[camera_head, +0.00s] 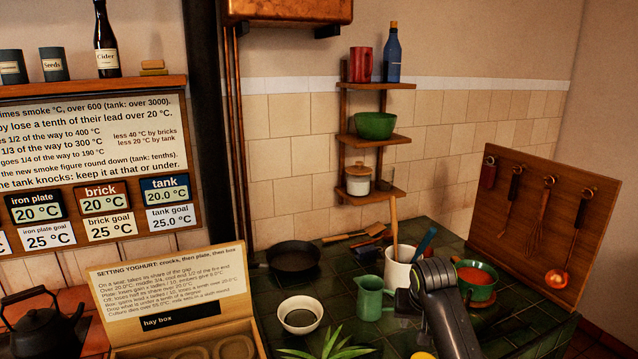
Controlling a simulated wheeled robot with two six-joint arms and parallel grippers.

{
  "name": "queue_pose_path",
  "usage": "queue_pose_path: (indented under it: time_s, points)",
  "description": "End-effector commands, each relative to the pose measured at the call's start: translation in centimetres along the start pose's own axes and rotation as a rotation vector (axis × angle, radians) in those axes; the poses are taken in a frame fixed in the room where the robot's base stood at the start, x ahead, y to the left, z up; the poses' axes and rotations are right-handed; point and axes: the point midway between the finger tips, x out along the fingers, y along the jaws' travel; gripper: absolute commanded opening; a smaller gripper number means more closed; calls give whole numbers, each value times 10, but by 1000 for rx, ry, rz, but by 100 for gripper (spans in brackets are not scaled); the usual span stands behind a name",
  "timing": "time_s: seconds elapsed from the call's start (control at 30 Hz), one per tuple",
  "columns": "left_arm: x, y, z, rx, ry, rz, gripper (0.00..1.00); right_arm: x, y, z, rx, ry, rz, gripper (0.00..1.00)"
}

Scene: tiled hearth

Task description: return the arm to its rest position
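My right arm comes in from the bottom edge, right of centre. My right gripper (432,275) is dark grey and lies over the green tiled counter, between a white crock (398,272) and a green pot of red-orange contents (477,275). I see it from behind, so its fingertips are hidden and I cannot tell whether it is open or holds anything. My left gripper is not in view.
A green jug (369,298), a white bowl (300,314) and a dark pan (293,257) stand left of the arm. A utensil board (530,215) stands at the right. An open hay box (165,300) is at lower left. Leaves (328,346) show at the bottom.

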Motion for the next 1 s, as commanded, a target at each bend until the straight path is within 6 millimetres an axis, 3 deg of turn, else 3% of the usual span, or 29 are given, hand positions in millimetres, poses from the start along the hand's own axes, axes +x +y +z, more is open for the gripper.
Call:
queue_pose_path:
  time_s: [0.37, 0.57, 0.67, 0.8, 1.0]
  points:
    - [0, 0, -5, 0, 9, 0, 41, 26, 22, 47, -13, -9, 2, 34]
    - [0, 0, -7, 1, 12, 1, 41, 42, 40, 88, -25, -16, 4, 34]
    - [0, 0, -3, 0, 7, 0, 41, 50, 53, 117, -33, -21, 8, 34]
    - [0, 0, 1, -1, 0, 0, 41, 58, 77, 174, -48, -30, 15, 34]
    - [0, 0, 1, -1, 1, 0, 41, 51, 110, 259, -76, -38, 32, 34]
